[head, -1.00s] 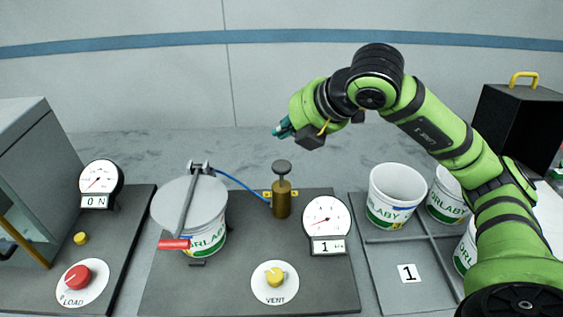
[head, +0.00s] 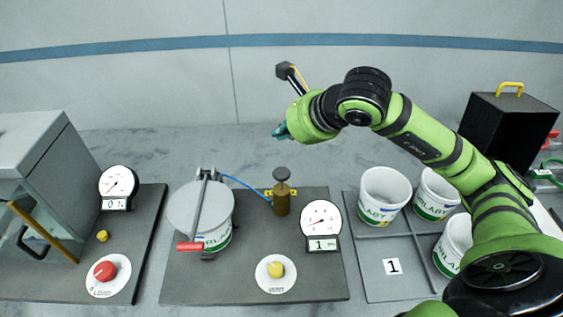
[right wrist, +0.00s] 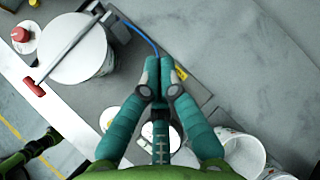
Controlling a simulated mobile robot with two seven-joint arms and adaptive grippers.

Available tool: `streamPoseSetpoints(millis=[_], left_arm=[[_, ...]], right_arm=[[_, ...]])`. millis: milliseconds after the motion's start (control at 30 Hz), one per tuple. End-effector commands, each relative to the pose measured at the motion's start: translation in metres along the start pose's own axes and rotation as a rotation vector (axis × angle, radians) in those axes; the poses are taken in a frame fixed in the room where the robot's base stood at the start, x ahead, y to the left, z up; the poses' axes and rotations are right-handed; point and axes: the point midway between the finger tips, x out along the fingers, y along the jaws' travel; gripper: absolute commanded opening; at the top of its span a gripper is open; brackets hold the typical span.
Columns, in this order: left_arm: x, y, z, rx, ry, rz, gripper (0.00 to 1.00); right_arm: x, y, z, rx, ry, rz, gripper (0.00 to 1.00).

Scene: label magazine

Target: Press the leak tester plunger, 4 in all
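The leak tester plunger (head: 282,175) is a grey knob on a brass cylinder, upright at the back of the tester plate (head: 190,290). Left of it, a white tub (head: 218,238) stands under a round grey lid with a clamp arm and red handle (head: 189,246). The tester gauge (head: 321,218) reads 1. My right gripper (head: 280,131) is above and behind the plunger in the head view, apart from it. In the right wrist view its teal fingers (right wrist: 160,76) are together with nothing seen between them, and they hide the plunger. My left gripper is not in view.
A yellow VENT button (head: 276,270) sits at the plate's front. At left is a load station with a red button (head: 105,271) and a gauge (head: 118,184). At right, a divided tray (head: 385,288) holds white tubs; a black box (head: 510,122) stands behind.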

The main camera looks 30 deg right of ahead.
Motion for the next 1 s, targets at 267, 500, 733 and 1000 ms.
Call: streamPoseSetpoints(millis=[267,500,733,1000], left_arm=[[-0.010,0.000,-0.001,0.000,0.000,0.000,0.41],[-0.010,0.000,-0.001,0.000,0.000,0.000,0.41],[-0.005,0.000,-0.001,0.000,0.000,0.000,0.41],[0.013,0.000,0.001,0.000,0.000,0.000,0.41]], right_arm=[[-0.003,-0.001,0.002,-0.208,0.001,-0.002,0.00],[-0.003,-0.001,0.002,-0.215,0.001,-0.002,0.00],[0.002,0.003,-0.003,-0.213,0.003,0.000,0.00],[0.028,0.017,-0.026,-0.212,0.003,0.002,0.00]])
